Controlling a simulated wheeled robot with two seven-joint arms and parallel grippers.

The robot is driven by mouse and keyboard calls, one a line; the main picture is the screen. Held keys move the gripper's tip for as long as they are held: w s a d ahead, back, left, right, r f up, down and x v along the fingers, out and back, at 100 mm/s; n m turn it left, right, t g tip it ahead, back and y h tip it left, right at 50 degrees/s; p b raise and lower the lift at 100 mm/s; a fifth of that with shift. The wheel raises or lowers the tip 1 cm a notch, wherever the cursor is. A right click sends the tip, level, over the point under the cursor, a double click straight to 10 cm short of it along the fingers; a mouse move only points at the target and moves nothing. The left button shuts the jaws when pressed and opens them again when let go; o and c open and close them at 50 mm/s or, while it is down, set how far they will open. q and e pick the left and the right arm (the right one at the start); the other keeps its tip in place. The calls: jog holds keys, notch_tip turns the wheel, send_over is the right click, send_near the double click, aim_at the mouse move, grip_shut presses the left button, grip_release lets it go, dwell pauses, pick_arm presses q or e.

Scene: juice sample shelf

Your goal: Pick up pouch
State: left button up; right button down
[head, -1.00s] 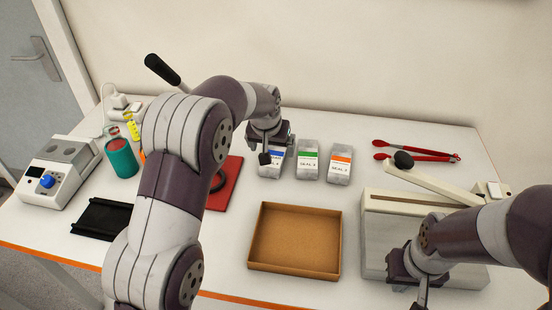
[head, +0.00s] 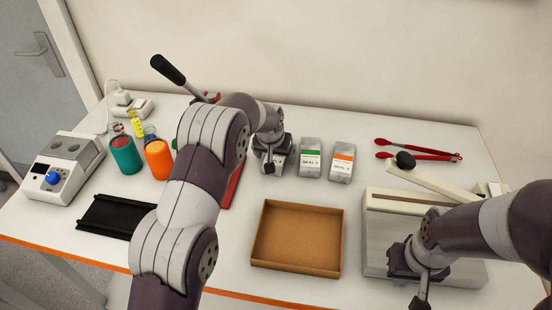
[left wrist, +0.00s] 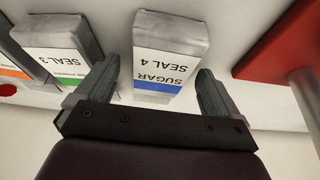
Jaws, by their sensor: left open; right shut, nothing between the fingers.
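The pouches are grey with white labels. The blue-striped pouch marked SUGAR SEAL 4 (left wrist: 170,45) shows upright in the left wrist view. In the head view it is hidden behind my left gripper (head: 271,167). My left gripper is open; in the left wrist view its fingers (left wrist: 161,80) flank this pouch on both sides, with gaps visible. The green-striped SEAL 3 pouch (head: 310,158) and the orange-striped pouch (head: 341,162) stand just right of it in the head view. My right gripper (head: 419,292) is shut and empty over the sealer at lower right.
An empty brown tray (head: 297,243) lies in front of the pouches. A lever sealer (head: 380,245) stands at right, with red tongs (head: 417,152) behind it. A red base (head: 236,185) is left of the pouches. Teal (head: 123,160) and orange (head: 158,160) containers stand further left.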

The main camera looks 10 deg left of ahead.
pick_arm(q)
jog(key=shift+f, duration=0.15)
jog(key=c, duration=1.1)
